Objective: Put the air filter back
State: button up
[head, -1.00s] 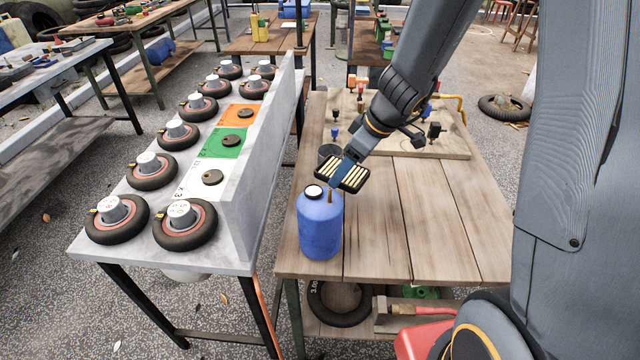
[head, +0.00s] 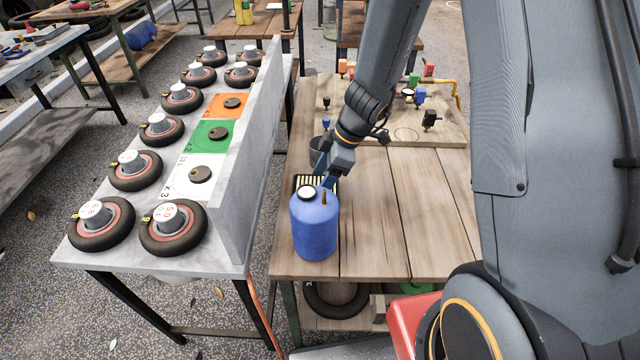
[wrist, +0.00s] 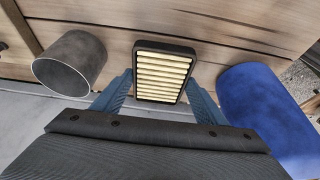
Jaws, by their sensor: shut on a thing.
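The air filter is a black-framed block with cream pleats. In the head view the filter (head: 309,180) is partly hidden behind the blue tank (head: 314,232) and my gripper (head: 326,182). In the wrist view the filter (wrist: 162,76) sits between the two blue fingers of my gripper (wrist: 160,98), which is shut on it. The blue tank (wrist: 262,118) is to the right there, apart from the filter. The tank stands upright near the left edge of the wooden table (head: 400,220). I cannot tell whether the filter touches the table.
A grey open cup (wrist: 72,62) stands left of the filter in the wrist view. A board (head: 390,105) with several coloured fittings lies at the table's back. A grey bench (head: 215,225) with several small wheels is to the left. The table's middle and right are clear.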

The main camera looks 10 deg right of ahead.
jog(key=shift+f, duration=0.75)
jog(key=shift+f, duration=0.15)
jog(key=o, duration=1.2)
jog(key=shift+d+r, duration=0.1)
jog(key=shift+r, duration=0.3)
jog(key=w+b+v, duration=0.1)
jog(key=b+v, duration=0.1)
jog(key=v, duration=0.8)
jog(key=s+d+r+m+h, duration=0.1)
jog(key=s+d+m+h, duration=0.1)
jog(key=s+m, duration=0.5)
jog(key=s+d+r+m+h, duration=0.1)
jog(key=s+d+m+h, duration=0.1)
jog(key=s+d+m, duration=0.2)
jog(key=shift+s+m, duration=1.55)
jog(key=shift+m, duration=0.85)
